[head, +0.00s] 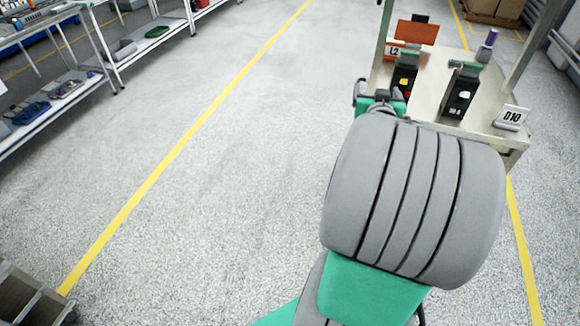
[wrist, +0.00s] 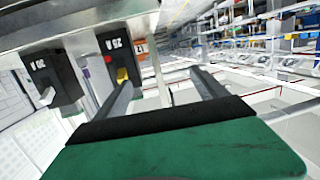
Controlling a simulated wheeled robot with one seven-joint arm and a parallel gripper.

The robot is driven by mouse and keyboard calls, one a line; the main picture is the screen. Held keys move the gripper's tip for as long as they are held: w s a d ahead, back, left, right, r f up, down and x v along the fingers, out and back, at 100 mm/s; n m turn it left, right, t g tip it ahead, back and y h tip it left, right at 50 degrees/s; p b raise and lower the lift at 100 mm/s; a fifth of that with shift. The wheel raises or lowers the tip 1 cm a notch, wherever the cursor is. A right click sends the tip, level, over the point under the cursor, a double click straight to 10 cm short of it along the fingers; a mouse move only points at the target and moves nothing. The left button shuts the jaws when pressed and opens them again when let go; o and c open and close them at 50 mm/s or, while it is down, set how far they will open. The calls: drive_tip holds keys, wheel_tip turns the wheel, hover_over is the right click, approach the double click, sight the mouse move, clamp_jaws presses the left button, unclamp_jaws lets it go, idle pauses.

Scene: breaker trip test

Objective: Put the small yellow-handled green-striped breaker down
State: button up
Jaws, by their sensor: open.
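The yellow-handled breaker (head: 404,76) is a dark upright block with a green stripe near its top. It stands on the bench top (head: 432,92) next to the L2 sign. In the wrist view its dark body (wrist: 103,52) and yellow handle (wrist: 122,75) show close to the tip of my left finger. My gripper (wrist: 162,80) is open, with nothing seen between its fingers. In the head view my arm hides most of the gripper; a little green of it shows just in front of this breaker. I cannot tell whether a finger touches the breaker.
A second dark, green-topped breaker (head: 461,90) with a pale handle stands to the right. A D10 sign (head: 511,117), an L2 sign (head: 393,51), an orange piece (head: 417,31) and a purple-topped bottle (head: 488,46) share the bench. Shelving (head: 70,95) stands far left; the floor between is clear.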

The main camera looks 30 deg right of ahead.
drive_tip(key=w+a+f+n+g+y, duration=0.1)
drive_tip(key=w+a+f+n+y, duration=0.15)
drive_tip(key=a, duration=0.75)
drive_tip(key=w+a+f+n+y, duration=0.2)
drive_tip(key=w+a+f+y, duration=0.15)
drive_tip(key=a, duration=0.55)
drive_tip(key=s+a+f+n+g+y, duration=0.2)
drive_tip(key=s+a+f+g, duration=0.1)
drive_tip(key=s+a, duration=0.5)
drive_tip(key=s+a+f+n+g+y, duration=0.2)
drive_tip(key=s+a+g, duration=0.3)
drive_tip(key=a, duration=0.9)
drive_tip(key=s+f, duration=0.1)
drive_tip(key=s, duration=0.2)
drive_tip(key=shift+f+y, duration=0.2)
drive_tip(key=shift+y, duration=0.1)
drive_tip(key=shift+c, duration=0.2)
